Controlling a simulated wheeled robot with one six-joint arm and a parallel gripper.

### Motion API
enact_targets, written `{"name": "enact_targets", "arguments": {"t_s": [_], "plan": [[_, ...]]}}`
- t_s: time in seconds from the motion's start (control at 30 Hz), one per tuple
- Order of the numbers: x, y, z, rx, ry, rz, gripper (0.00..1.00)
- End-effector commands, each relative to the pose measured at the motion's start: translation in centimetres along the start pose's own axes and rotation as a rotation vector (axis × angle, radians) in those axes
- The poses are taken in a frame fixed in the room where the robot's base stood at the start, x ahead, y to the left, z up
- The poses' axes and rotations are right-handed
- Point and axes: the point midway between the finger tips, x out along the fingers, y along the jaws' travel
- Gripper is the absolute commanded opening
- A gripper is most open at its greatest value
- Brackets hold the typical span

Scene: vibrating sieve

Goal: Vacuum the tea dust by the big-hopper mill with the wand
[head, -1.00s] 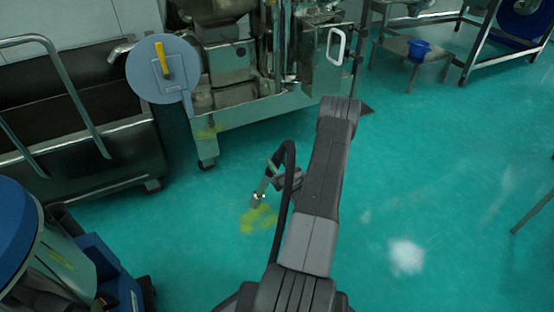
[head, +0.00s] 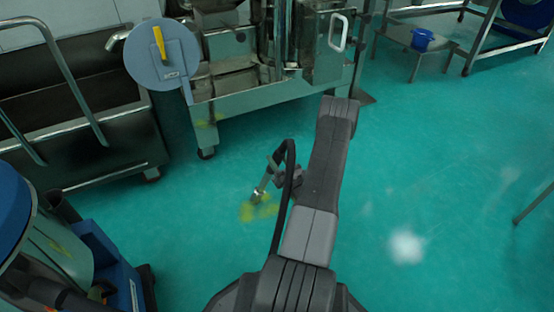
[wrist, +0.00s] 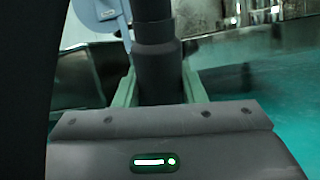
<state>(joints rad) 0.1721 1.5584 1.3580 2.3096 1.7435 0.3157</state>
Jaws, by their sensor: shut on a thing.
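My gripper (wrist: 158,92) is shut on the dark wand (wrist: 157,65), which stands between its green fingers in the wrist view. In the head view the wand (head: 271,177) reaches down to the floor, with a black hose running back from it. Its metal tip is at a patch of yellow-green tea dust (head: 258,211) on the teal floor; I cannot tell if it touches. The tip hides part of the patch.
A blue vacuum unit (head: 118,270) stands at the lower left. A dark steel cart (head: 105,130) is at the left, beside a grey disc (head: 165,68) with a yellow handle. A white patch (head: 406,247) lies on the right floor. A blue bowl (head: 422,39) sits on a low stand.

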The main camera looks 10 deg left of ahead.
Motion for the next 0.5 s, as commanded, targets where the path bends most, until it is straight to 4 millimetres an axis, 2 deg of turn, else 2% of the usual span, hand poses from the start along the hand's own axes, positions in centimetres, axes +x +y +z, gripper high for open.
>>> {"name": "enact_targets", "arguments": {"t_s": [0.27, 0.5], "plan": [[0.0, -0.1, 0.1, -0.001, -0.002, 0.000, 0.14], [0.1, -1.7, 0.1, -0.002, -0.002, 0.000, 0.14]]}}
